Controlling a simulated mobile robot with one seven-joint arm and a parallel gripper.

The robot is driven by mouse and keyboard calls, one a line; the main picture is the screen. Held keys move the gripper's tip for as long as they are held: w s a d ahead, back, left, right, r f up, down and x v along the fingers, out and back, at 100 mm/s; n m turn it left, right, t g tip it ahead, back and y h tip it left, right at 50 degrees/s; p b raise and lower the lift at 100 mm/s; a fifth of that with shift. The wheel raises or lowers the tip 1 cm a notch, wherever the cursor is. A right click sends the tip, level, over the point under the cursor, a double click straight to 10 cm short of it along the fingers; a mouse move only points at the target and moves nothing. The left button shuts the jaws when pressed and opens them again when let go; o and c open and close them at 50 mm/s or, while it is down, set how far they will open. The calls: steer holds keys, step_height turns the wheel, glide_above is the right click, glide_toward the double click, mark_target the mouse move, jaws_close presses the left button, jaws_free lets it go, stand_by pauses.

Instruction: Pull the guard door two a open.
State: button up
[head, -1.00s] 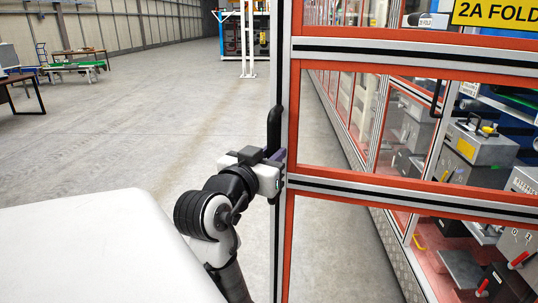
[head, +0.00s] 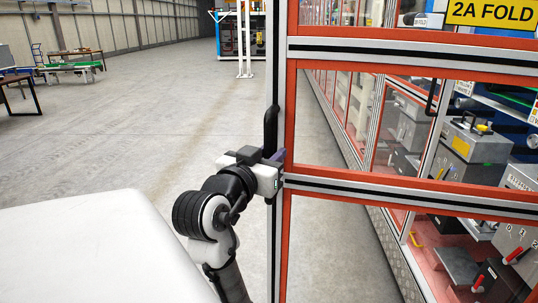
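The guard door (head: 410,190) fills the right half of the head view, with an orange-red and silver frame, clear panels and a yellow "2A FOLD" sign (head: 492,13). Its black upright handle (head: 270,128) is on the left edge post. My gripper (head: 277,158) is at the lower part of this handle, reaching in from the left. Its dark purple finger parts lie against the post. The gripper body hides the handle's lower end, and I cannot see whether the fingers are closed around it. Whether the door stands ajar is unclear from this view.
Through the panels I see a machine row with grey boxes (head: 470,145) and more framed guards (head: 400,120). Open concrete floor (head: 130,130) lies to the left. A green-topped table (head: 70,68) and a blue-orange cabinet (head: 230,38) stand far off.

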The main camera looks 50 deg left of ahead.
steer(key=shift+s, duration=0.1)
steer(key=b+v, duration=0.3)
steer(key=v, duration=1)
steer(key=shift+s+d, duration=0.25)
steer(key=shift+s, duration=0.05)
